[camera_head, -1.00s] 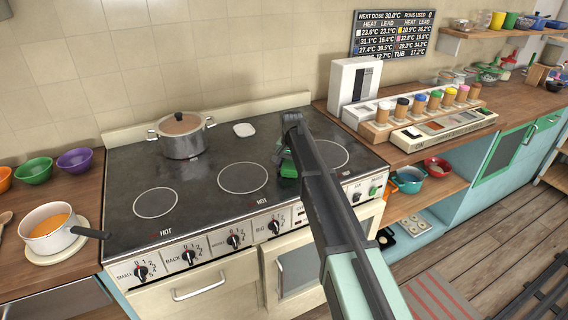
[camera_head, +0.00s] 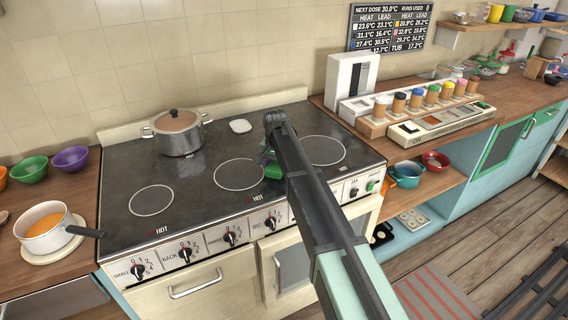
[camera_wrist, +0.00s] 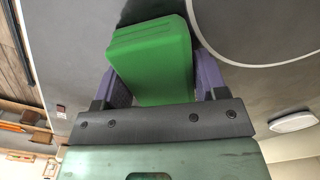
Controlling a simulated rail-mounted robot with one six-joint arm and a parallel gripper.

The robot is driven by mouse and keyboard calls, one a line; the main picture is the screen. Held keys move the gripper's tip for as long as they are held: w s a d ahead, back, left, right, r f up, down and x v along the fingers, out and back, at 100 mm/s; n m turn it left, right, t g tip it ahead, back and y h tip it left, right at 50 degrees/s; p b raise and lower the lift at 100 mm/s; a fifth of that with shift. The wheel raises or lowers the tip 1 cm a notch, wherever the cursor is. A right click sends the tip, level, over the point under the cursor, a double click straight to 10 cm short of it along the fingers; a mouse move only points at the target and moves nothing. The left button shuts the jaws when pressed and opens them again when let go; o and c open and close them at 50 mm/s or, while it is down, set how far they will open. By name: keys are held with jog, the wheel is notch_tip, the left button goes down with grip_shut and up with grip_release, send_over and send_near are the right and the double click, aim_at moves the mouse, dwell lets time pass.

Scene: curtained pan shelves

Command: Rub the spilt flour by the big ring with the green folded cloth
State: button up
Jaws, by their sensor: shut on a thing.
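The green folded cloth (camera_head: 271,168) is at the hob, between the middle ring (camera_head: 240,174) and the right-hand ring (camera_head: 323,150). In the wrist view the cloth (camera_wrist: 150,60) sits between the two purple fingers of my gripper (camera_wrist: 162,82), which is shut on it. The cloth looks at or just above the dark hob surface; I cannot tell if it touches. A pale ring outline (camera_wrist: 222,45) curves beside the cloth in the wrist view. My arm hides part of the cloth and hob in the head view. I cannot clearly make out the spilt flour.
A lidded pot (camera_head: 178,132) stands on the back ring, with a small white dish (camera_head: 240,126) near it. HOT marks show on the hob. A spice rack (camera_head: 420,105) stands on the right counter. A saucepan (camera_head: 48,232) and bowls are on the left. The front-left ring (camera_head: 151,200) is clear.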

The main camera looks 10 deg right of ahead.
jog(key=shift+s+a, duration=0.15)
jog(key=shift+a, duration=0.15)
jog(key=shift+a+r+p, duration=0.1)
jog(key=shift+r+p, duration=0.1)
jog(key=shift+p, duration=0.1)
notch_tip(320, 180, up, 6)
jog(key=p, duration=0.5)
jog(key=shift+a+f, duration=0.15)
jog(key=shift+f, duration=0.05)
jog(key=shift+c, duration=0.2)
notch_tip(320, 180, up, 3)
jog(key=p, duration=0.3)
jog(key=shift+r+p, duration=0.15)
jog(key=shift+p, duration=0.25)
